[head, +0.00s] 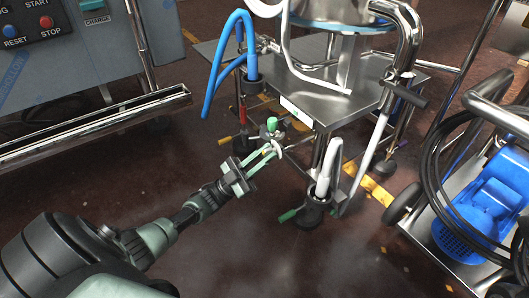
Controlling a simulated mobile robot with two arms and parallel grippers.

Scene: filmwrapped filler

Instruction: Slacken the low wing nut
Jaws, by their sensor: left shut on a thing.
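My left gripper (264,158) reaches in from the lower left with its green fingers closed at a small metal fitting (276,141) below the front left corner of the steel table. The fitting looks like the low wing nut, with a green knob (272,124) just above it. The fingers cover part of the fitting, so its wings are hard to make out. My right gripper does not show.
The steel table (345,106) stands over the fitting with legs and pipes around it. A blue hose (216,72) hangs at its left. A control cabinet (95,50) with a rail stands at left. A cart with a blue motor (490,205) stands at right. The front floor is clear.

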